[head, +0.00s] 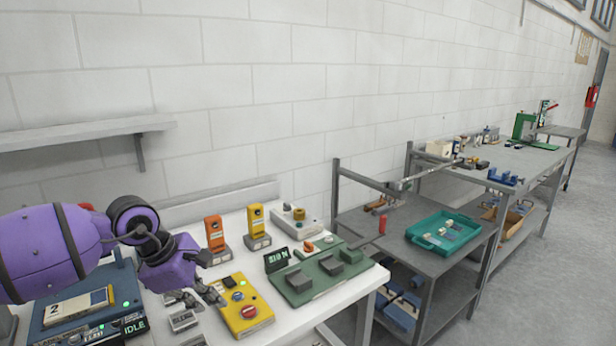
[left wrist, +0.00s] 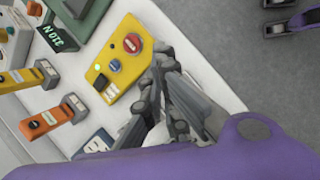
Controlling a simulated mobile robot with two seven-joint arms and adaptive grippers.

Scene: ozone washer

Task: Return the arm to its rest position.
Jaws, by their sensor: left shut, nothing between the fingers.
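My left arm (head: 55,245) is purple and comes in from the left in the head view, reaching over the white table. My left gripper (head: 214,297) is shut and empty, beside the left edge of a yellow control box (head: 238,313) with a red and a blue button. In the left wrist view the gripper's dark fingers (left wrist: 162,58) are together, and the yellow box (left wrist: 118,42) is just left of their tips. I cannot tell whether they touch it. My right gripper is not in view.
A blue device (head: 82,310) reading IDLE sits beneath the arm. Orange (head: 216,234) and yellow (head: 257,228) upright units stand behind the gripper. A green fixture (head: 318,277) is to the right. A wall shelf (head: 85,132) hangs above. A grey cart (head: 460,262) holds a teal tray (head: 443,244).

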